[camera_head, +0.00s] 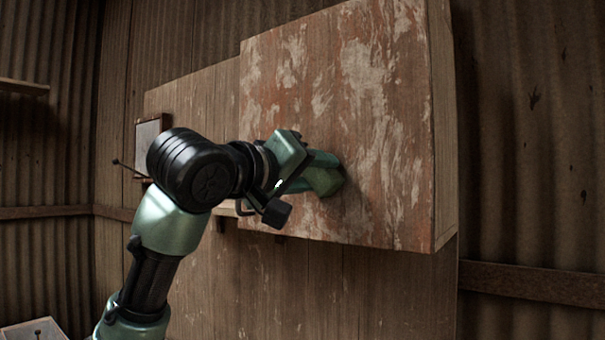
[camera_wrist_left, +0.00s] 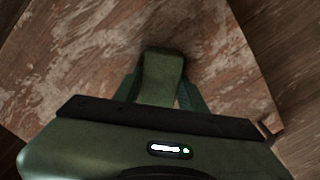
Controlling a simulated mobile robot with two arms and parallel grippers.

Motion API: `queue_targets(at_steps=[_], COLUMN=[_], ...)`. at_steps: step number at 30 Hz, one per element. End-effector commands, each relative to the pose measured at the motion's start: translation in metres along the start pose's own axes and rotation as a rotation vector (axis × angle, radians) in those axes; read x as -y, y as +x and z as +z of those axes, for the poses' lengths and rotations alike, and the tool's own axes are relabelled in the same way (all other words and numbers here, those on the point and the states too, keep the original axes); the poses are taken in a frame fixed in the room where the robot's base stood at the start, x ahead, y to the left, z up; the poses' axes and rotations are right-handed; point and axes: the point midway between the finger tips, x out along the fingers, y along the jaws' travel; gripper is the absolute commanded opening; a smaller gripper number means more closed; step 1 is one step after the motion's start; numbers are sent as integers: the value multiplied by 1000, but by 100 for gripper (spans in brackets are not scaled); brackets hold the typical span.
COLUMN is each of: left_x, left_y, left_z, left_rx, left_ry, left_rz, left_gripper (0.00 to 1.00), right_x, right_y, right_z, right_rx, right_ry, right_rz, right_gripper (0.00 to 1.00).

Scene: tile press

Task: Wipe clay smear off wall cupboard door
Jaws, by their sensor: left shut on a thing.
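The wall cupboard door (camera_head: 375,110) is a large upright wooden panel with reddish-brown colour and many pale, worn-looking patches. It also fills much of the left wrist view (camera_wrist_left: 80,50). I cannot tell a clay smear apart from these patches. My left gripper (camera_head: 318,170) is at the lower left part of the door. It is shut on a dull green block-like pad (camera_head: 324,181), which also shows between the fingers in the left wrist view (camera_wrist_left: 162,72). The pad's far end is at the door surface, seemingly touching it. The door behind the pad is hidden. My right gripper is out of view.
The cupboard's side (camera_head: 443,130) is at the right, near a corrugated wall (camera_head: 530,120). A plank panel (camera_head: 200,100) lies behind, with a framed board (camera_head: 149,135) at its left. A shelf (camera_head: 24,87) juts out at far left. A tray-like object (camera_head: 32,332) is at bottom left.

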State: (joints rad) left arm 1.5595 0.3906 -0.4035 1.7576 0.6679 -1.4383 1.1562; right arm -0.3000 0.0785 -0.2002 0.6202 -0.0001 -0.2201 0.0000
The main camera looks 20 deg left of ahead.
Motion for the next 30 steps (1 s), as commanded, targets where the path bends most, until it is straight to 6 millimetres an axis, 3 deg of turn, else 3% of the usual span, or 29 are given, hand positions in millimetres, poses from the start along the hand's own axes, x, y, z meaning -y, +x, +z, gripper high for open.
queue_targets(at_steps=[30], left_x=[-45], left_y=[-1], left_z=[42], left_rx=[4], left_ry=[1], left_rz=[3], left_gripper=[8], right_x=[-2], right_y=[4], right_z=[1], right_rx=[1], right_ry=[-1], right_rz=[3], right_gripper=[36])
